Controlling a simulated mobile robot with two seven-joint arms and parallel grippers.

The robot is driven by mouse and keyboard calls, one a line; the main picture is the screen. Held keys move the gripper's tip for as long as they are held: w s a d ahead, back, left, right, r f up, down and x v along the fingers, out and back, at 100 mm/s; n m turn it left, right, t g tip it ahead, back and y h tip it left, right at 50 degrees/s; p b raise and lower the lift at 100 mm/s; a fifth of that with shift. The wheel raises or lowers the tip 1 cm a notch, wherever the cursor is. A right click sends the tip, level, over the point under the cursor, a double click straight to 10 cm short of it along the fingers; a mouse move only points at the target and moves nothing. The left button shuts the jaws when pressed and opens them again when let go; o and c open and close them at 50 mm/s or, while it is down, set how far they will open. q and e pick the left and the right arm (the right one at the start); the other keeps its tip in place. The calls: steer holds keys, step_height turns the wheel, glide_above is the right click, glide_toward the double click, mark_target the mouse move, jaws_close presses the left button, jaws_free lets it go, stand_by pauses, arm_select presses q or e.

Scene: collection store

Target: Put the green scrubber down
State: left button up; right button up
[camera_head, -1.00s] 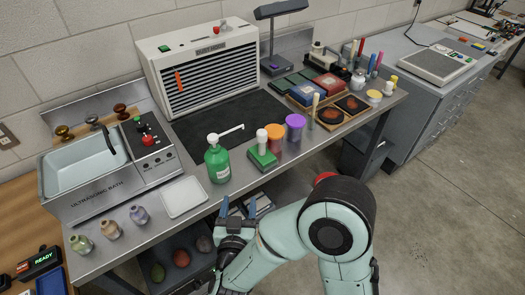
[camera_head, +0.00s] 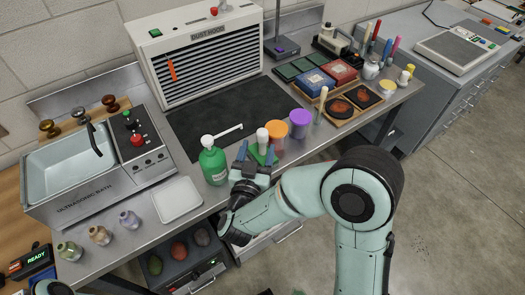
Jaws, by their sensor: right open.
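The green scrubber (camera_head: 262,149), a green block with a white knob on top, stands upright near the bench's front edge. My right gripper (camera_head: 256,155) is open, with its blue fingertips spread at the scrubber, one to its left and one in front of its right part. The fingers and wrist hide the scrubber's lower part, so I cannot tell whether they touch it. My left gripper is not in view; only small parts of my own body show at the bottom left.
A green pump bottle (camera_head: 213,162) stands close left of the gripper. Orange-lidded (camera_head: 277,134) and purple-lidded (camera_head: 299,123) jars stand close right. A white tray (camera_head: 177,200) lies left. The dark mat (camera_head: 225,118) behind is mostly clear.

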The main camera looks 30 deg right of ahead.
mark_target(261, 139)
steer(key=p+x, duration=0.1)
steer(key=x, duration=0.5)
steer(key=shift+r, duration=0.1)
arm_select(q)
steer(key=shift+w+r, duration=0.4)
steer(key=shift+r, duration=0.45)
arm_select(e)
jaws_close()
